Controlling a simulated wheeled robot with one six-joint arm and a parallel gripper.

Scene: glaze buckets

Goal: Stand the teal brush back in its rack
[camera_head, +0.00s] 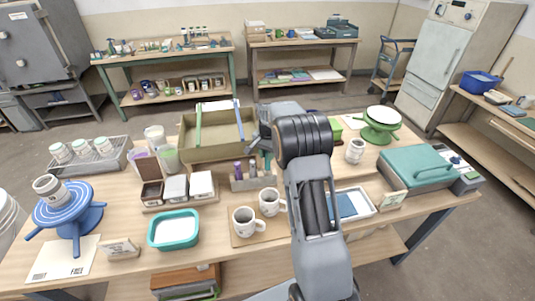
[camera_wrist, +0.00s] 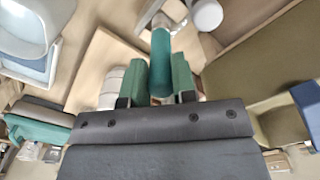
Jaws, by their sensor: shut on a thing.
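My gripper (camera_wrist: 161,75) is shut on the teal brush (camera_wrist: 161,62), whose round handle shows between the two green finger pads in the wrist view. In the head view my gripper (camera_head: 261,143) is over the middle of the table, pointing down. The grey brush rack (camera_head: 254,184) stands just below it, with purple brushes (camera_head: 238,170) upright in its left and middle part. The teal brush shows only as a small patch by the rack's right end, partly covered by my gripper. I cannot tell whether its lower end is in a slot.
The olive open box (camera_head: 215,152) is behind the rack. Two speckled mugs (camera_head: 269,203) stand in front of it on a board. Dark and white tile boxes (camera_head: 176,188) are at its left. A teal basin (camera_head: 173,230) is at front left.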

